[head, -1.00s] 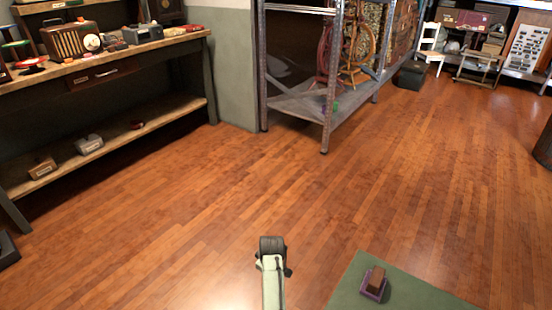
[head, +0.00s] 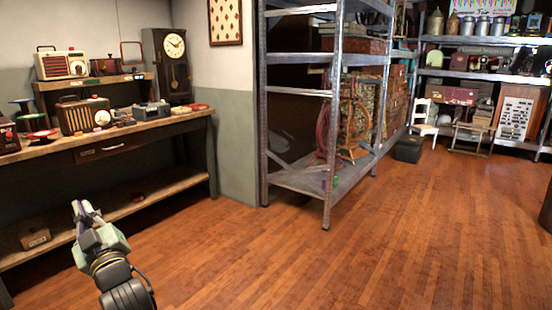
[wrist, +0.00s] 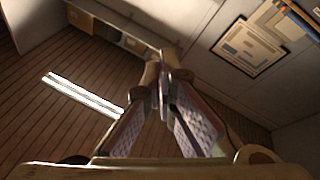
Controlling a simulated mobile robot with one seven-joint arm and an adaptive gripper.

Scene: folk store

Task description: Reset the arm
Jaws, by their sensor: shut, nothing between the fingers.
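My gripper (head: 82,211) is raised at the lower left of the head view, in front of the wooden workbench's lower shelf. In the wrist view my gripper (wrist: 162,62) has its two fingers meeting at the tips, shut with nothing between them. Past the fingers the wrist view shows a wooden floor, a wall and part of a bench or shelf, tilted.
A workbench (head: 150,124) with radios and a clock (head: 174,62) stands at the left. A metal shelf rack (head: 328,150) holds spinning wheels. A white chair (head: 424,118) and more shelves stand at the back right. The wooden floor (head: 400,225) is clear at centre and right.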

